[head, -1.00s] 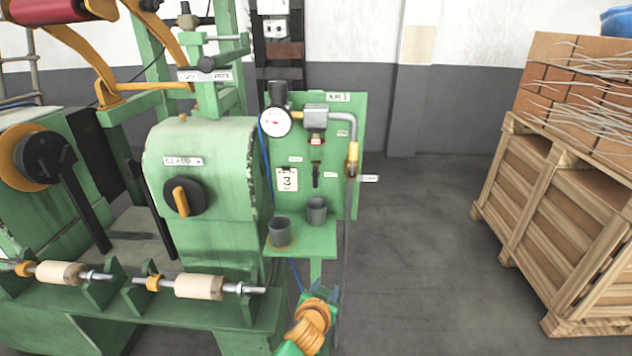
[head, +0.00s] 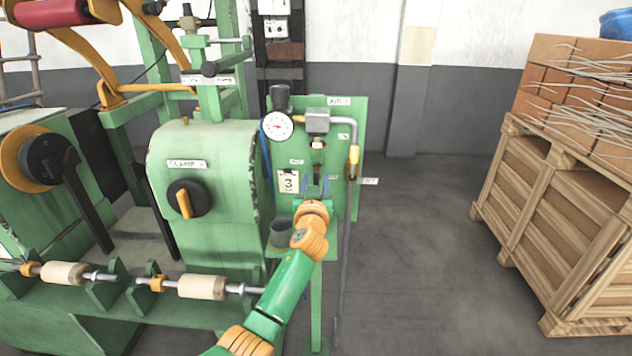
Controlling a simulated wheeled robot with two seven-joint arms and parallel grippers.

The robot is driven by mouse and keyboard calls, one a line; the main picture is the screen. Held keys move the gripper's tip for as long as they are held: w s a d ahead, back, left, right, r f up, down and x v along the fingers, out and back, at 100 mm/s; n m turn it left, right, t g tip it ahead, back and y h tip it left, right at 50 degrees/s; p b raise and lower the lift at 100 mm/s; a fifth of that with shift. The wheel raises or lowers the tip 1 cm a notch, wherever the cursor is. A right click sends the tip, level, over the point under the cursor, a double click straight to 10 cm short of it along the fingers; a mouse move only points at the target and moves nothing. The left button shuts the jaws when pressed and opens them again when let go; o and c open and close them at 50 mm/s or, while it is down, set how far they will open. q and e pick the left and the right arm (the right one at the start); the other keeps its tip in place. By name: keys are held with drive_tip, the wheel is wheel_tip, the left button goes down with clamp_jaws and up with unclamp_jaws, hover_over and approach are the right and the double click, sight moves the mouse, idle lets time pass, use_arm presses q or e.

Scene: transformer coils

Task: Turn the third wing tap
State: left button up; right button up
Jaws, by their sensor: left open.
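The green panel (head: 350,120) stands right of the green machine and carries a gauge, a pipe and a plate marked 3 (head: 289,182). A small upright handle or tap (head: 317,171) is in the panel's middle, right of the plate. It is small and partly covered by my gripper, so I cannot make out wings or its angle. My left gripper (head: 317,186) is open in front of the panel at this handle, fingers pointing at it. I cannot tell whether they touch it. My right gripper is not in view.
A round pressure gauge (head: 277,126) and a grey box (head: 317,120) sit above. A grey cup (head: 281,233) stands on the panel's small shelf; my arm hides the other cup. Wooden crates (head: 560,200) stand far right beyond clear floor.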

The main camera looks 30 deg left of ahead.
use_arm(q)
clamp_jaws()
drive_tip(key=shift+m, duration=0.3)
drive_tip(key=m, duration=0.3)
drive_tip(key=shift+d+m, duration=0.1)
drive_tip(key=shift+m, duration=0.2)
drive_tip(key=m, duration=0.4)
drive_tip(key=shift+w+f+m, duration=0.1)
drive_tip(key=shift+m, duration=0.2)
drive_tip(key=m+p, duration=0.1)
drive_tip(key=m, duration=0.3)
drive_tip(key=shift+d+f+m, duration=0.1)
drive_tip(key=shift+d+m, duration=0.05)
drive_tip(key=shift+m, duration=0.15)
drive_tip(key=shift+f+m+p, duration=0.15)
drive_tip(key=shift+m+p, duration=0.3)
drive_tip(key=shift+m, duration=1.75)
